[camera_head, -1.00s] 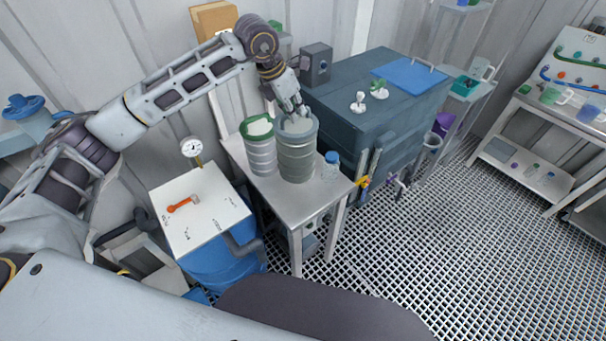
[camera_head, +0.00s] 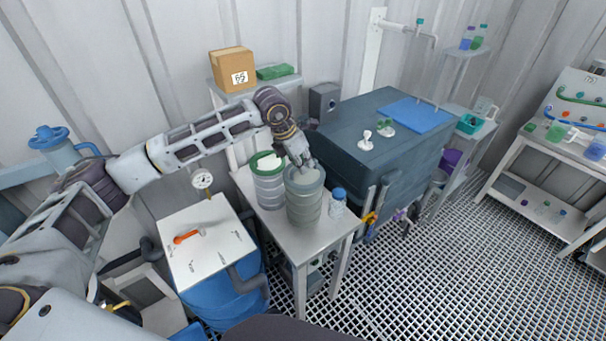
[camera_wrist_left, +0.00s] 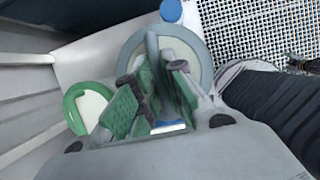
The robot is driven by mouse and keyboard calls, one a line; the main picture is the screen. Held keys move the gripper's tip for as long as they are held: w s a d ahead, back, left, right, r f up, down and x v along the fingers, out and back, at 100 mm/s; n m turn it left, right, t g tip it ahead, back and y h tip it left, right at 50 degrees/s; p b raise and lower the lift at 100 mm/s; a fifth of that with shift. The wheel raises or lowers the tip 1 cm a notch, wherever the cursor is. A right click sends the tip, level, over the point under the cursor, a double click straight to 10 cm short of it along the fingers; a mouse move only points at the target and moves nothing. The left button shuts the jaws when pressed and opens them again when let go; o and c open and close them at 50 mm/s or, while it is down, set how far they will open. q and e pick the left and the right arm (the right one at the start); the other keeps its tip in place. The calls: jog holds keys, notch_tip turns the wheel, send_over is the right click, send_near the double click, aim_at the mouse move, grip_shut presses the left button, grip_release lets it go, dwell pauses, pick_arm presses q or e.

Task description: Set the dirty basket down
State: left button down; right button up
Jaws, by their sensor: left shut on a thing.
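Two ribbed, see-through cylindrical vessels stand side by side on a small metal table. The grey-rimmed, greenish one (camera_head: 304,208), apparently the dirty basket, is on the right; its base looks to be on the tabletop. The green-rimmed, paler one (camera_head: 269,187) is on the left. My left gripper (camera_head: 305,165) reaches down at the grey-rimmed vessel's top. In the left wrist view its green-padded fingers (camera_wrist_left: 156,88) are shut on an upright grey piece over that vessel's round top (camera_wrist_left: 187,43); the fingers hide part of the opening. My right gripper is not in view.
A blue-capped bottle (camera_head: 338,203) stands close to the right of the grey-rimmed vessel. The metal table (camera_head: 318,240) has bare room in front. A dark tank (camera_head: 375,150) is behind right, and a white-topped blue drum (camera_head: 207,246) is at left.

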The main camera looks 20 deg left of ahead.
aim_at(304, 192)
pick_arm(q)
jog(key=shift+f, duration=0.4)
jog(key=shift+f+p, duration=0.5)
jog(key=shift+f, duration=1.5)
jog(key=c, duration=1.5)
grip_release()
